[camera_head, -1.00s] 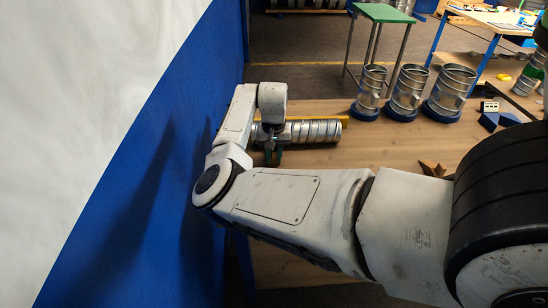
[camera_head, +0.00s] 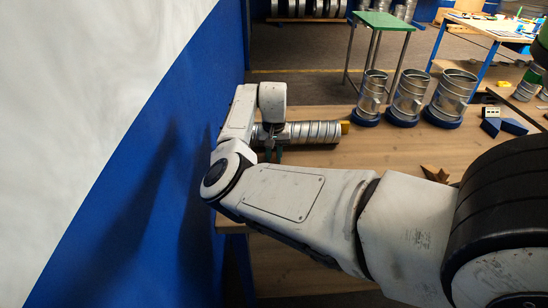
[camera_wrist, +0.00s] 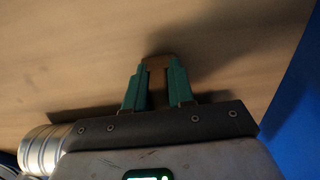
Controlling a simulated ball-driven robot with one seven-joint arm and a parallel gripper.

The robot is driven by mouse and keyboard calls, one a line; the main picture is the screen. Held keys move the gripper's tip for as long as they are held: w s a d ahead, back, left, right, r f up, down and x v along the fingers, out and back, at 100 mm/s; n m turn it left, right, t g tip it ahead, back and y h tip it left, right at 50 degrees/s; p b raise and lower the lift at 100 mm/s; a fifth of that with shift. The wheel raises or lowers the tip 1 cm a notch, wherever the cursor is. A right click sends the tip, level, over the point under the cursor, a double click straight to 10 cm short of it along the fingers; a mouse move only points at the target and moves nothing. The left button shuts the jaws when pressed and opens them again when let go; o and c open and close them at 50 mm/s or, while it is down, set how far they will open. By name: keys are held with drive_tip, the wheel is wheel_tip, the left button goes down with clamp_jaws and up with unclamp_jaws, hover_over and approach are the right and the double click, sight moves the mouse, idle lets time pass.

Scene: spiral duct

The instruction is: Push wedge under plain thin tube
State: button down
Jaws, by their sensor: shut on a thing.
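A shiny ribbed metal tube (camera_head: 313,132) lies on its side on the wooden table in the head view. Its end also shows at the lower left of the wrist view (camera_wrist: 40,148). My gripper (camera_head: 272,152) is down at the tube's left part, on the near side, partly hidden by my arm. In the wrist view its green fingers (camera_wrist: 159,78) are shut on a small brown wedge (camera_wrist: 157,62), low over the wood. Whether the wedge touches the tube is hidden.
Upright metal tubes in blue bases (camera_head: 408,98) stand at the table's back. Wooden wedges (camera_head: 436,173) and blue blocks (camera_head: 503,122) lie to the right. A blue panel (camera_head: 140,170) bounds the left.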

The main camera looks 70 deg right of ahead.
drive_tip(key=shift+w+d, duration=0.1)
drive_tip(key=shift+d, duration=0.1)
drive_tip(key=c, duration=1.4)
unclamp_jaws()
drive_tip(key=shift+d+r, duration=0.1)
drive_tip(key=o, duration=0.5)
wheel_tip(320, 180, up, 11)
drive_tip(key=shift+f+b, duration=0.1)
drive_tip(key=shift+b, duration=0.65)
